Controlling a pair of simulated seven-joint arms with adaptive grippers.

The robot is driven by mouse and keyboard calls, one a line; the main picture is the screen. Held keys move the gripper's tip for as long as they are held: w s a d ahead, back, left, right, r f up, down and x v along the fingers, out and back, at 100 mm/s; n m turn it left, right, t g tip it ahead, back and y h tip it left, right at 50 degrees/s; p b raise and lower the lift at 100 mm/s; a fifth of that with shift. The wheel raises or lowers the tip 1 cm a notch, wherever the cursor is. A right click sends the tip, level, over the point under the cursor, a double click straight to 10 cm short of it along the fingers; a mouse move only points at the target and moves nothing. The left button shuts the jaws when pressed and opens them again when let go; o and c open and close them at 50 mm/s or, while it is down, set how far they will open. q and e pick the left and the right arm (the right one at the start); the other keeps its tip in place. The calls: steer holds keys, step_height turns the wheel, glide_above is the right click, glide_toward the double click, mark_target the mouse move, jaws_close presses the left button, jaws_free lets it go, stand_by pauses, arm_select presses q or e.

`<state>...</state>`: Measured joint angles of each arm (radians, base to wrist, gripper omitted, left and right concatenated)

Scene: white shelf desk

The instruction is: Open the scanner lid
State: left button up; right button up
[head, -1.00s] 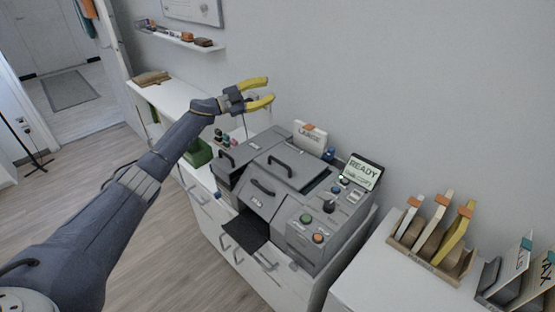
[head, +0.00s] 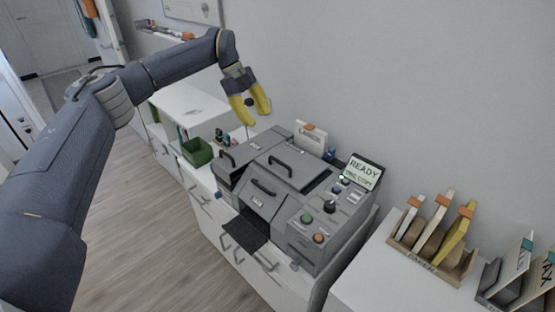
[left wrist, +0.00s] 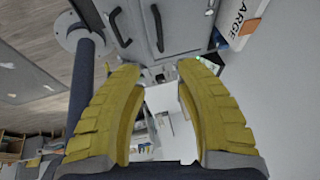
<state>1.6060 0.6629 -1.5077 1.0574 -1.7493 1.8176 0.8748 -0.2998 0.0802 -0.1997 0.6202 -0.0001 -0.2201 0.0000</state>
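The grey scanner (head: 270,200) stands on the white cabinet in the middle of the head view. Its flat lid (head: 302,168) lies down and has a black handle (head: 284,164) along its near part. My left gripper (head: 251,122) is above and behind the machine's left side, with its yellow fingers pointing down. The fingers are apart with nothing between them. In the left wrist view the open fingers (left wrist: 158,66) point toward the machine's grey top (left wrist: 185,22), where dark handles show; they do not touch it. My right gripper is not in view.
A screen (head: 362,171) reading READY stands at the machine's back right. A box labelled LARGE (head: 311,136) is behind the lid. A green bin (head: 198,152) is to the left. A wooden paper rack (head: 432,262) stands on the right-hand cabinet.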

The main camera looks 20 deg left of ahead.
mark_target(278, 161)
arm_select(q)
steer(key=x, duration=1.7)
jaws_close()
steer(key=shift+f, duration=0.1)
